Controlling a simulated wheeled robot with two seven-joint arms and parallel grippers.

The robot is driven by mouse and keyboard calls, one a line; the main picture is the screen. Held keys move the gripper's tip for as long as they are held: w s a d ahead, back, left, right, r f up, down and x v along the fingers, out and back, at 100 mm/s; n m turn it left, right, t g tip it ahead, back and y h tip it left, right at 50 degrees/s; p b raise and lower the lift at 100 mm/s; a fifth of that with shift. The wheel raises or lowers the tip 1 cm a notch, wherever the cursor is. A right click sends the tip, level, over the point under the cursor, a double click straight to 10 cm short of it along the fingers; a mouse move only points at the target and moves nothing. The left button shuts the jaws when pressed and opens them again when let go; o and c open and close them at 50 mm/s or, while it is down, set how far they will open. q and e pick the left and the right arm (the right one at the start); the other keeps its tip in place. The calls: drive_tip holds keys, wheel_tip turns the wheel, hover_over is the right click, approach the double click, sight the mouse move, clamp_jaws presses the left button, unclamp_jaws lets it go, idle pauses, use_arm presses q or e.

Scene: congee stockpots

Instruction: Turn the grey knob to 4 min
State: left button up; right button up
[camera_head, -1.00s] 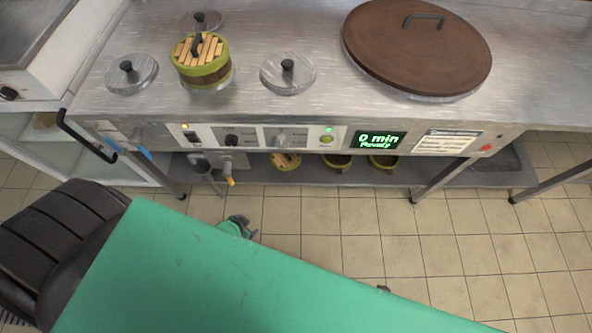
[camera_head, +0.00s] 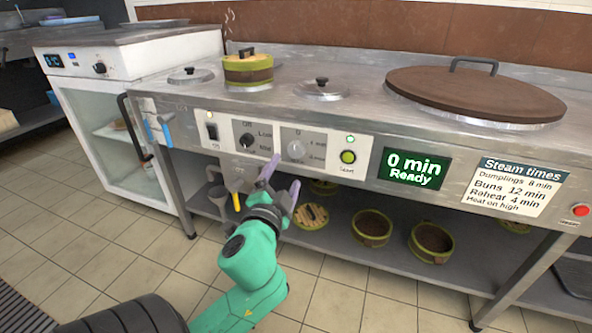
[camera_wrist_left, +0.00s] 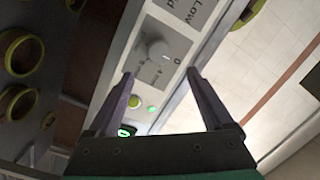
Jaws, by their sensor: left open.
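The grey knob (camera_head: 296,149) is on the steamer's front control panel, on a grey plate with a 0 mark above it. It also shows in the left wrist view (camera_wrist_left: 160,50), ahead of the fingertips and roughly between them. My left gripper (camera_head: 283,174) is open and empty, just below and in front of the panel, apart from the knob. Its two fingers show in the left wrist view (camera_wrist_left: 160,75). The display (camera_head: 414,169) reads "0 min Ready". My right gripper is not in view.
A black knob (camera_head: 247,140) sits left of the grey knob, and a green button (camera_head: 348,157) to its right. A yellow-handled tap (camera_head: 236,201) hangs below the panel. Steamer baskets (camera_head: 371,227) stand on the lower shelf. A steam times card (camera_head: 515,186) is at the right.

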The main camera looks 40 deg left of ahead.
sight(296, 152)
use_arm(q)
drive_tip(key=x, duration=0.9)
drive_tip(key=shift+w+a, duration=0.1)
clamp_jaws()
